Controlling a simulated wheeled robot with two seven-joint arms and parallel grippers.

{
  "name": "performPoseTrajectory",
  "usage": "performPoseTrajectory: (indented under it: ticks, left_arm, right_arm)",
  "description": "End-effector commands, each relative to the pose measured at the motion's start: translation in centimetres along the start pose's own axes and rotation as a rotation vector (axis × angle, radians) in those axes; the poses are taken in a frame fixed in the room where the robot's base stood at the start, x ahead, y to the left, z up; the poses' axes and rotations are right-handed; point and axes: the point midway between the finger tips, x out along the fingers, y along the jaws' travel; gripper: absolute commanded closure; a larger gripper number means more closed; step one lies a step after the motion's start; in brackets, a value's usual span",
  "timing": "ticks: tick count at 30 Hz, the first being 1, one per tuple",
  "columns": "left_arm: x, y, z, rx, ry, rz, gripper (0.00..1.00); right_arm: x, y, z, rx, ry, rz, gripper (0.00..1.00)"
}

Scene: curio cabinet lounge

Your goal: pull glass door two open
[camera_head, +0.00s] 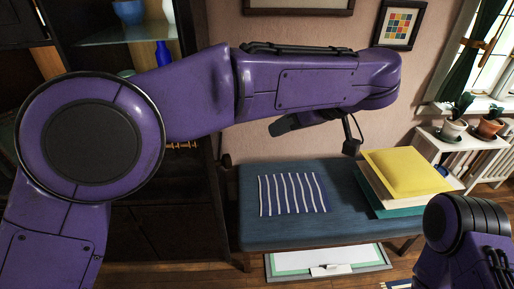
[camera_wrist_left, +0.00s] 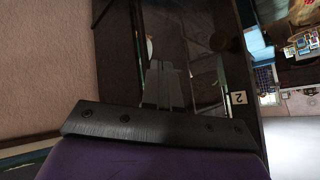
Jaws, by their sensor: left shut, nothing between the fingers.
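In the left wrist view, a dark-framed glass panel (camera_wrist_left: 185,25) fills the middle, with a small pale tag reading "2" (camera_wrist_left: 238,98) at its lower right. My left gripper (camera_wrist_left: 166,68) shows in front of it as two grey fingers close together, shut and empty. I cannot tell whether they touch the panel. In the head view the left arm crosses the picture, and the gripper's dark finger part (camera_head: 285,125) hangs below it, right of the dark cabinet (camera_head: 205,200). My arm hides much of the cabinet front. My right gripper is out of view.
A blue bench (camera_head: 300,225) stands right of the cabinet, carrying a striped cloth (camera_head: 292,194) and a yellow cushion-like item (camera_head: 407,173). A framed board (camera_head: 370,258) lies on the floor. A white shelf (camera_head: 437,150) with plants stands by the window.

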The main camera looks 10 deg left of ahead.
Motion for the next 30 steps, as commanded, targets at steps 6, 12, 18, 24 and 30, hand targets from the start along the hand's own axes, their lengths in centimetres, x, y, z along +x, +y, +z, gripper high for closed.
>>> performPoseTrajectory:
  ticks: [6, 12, 18, 24, 30]
  left_arm:
    - [-5.0, -3.0, 1.4, 0.192, -0.197, -0.047, 1.0]
    - [-2.9, -3.3, 2.4, 0.217, -0.218, -0.048, 1.0]
    - [1.4, -3.6, 3.2, 0.217, -0.217, -0.049, 1.0]
    - [4.9, -4.5, 3.6, 0.215, -0.215, -0.046, 1.0]
    - [6.0, -6.9, 3.3, 0.214, -0.212, -0.047, 1.0]
  right_arm:
    - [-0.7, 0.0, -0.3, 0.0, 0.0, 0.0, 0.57]
    - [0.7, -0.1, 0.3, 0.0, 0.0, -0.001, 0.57]
    - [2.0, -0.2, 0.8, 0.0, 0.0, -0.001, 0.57]
    - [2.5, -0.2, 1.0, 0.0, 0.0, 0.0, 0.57]
    - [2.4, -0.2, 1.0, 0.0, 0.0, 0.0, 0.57]
